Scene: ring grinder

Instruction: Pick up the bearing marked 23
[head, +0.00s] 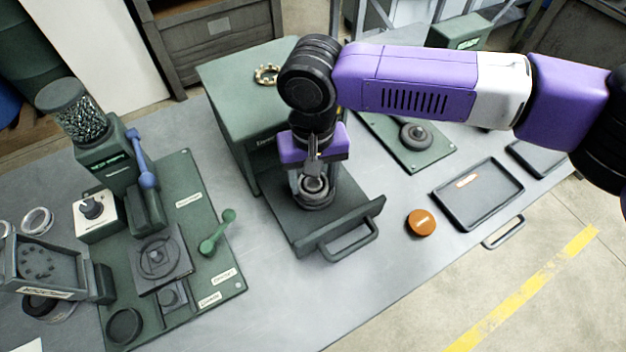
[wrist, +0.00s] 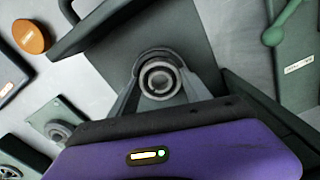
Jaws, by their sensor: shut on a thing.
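A grey metal ring, likely the bearing (head: 314,184), is between the fingers of my gripper (head: 313,190) over the open drawer (head: 290,222) of the green cabinet. In the wrist view the round bearing (wrist: 158,79) shows end-on between both fingertips (wrist: 160,85), which are shut on it. I cannot read a number on it. A dark round shape lies just below or behind it; whether the bearing touches it or the drawer floor is unclear.
The drawer's front wall and handle (head: 352,241) stand near my gripper. An orange round piece (head: 421,223) and a dark tray (head: 478,194) lie to the right. Bare table lies before the drawer.

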